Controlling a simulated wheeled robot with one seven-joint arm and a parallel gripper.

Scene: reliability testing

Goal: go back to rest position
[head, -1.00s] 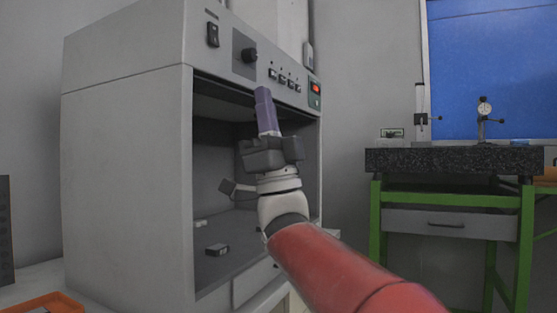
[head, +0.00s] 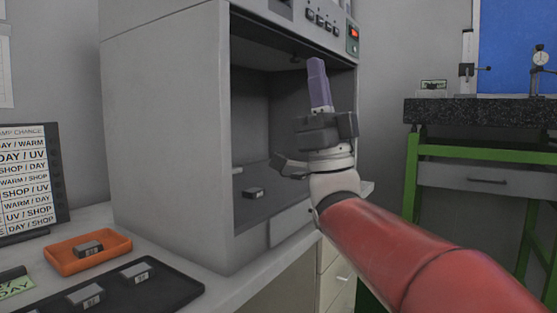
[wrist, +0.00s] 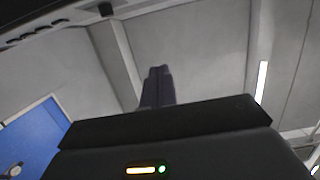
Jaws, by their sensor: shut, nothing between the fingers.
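My gripper (head: 319,84) points upward in front of the open light cabinet (head: 165,130). Its purple fingers are shut together with nothing between them. The fingers also show in the wrist view (wrist: 158,86), pointing toward the ceiling. My red arm reaches in from the lower right of the head view. The gripper overlaps the right part of the cabinet opening in the picture; how far in front of it the gripper stands I cannot tell.
A small dark block (head: 254,193) lies on the cabinet floor. On the bench at left are an orange tray (head: 62,262) holding a block, a black tray (head: 178,292) with blocks, and a sign board (head: 30,180). A green-framed granite table (head: 470,112) stands at right.

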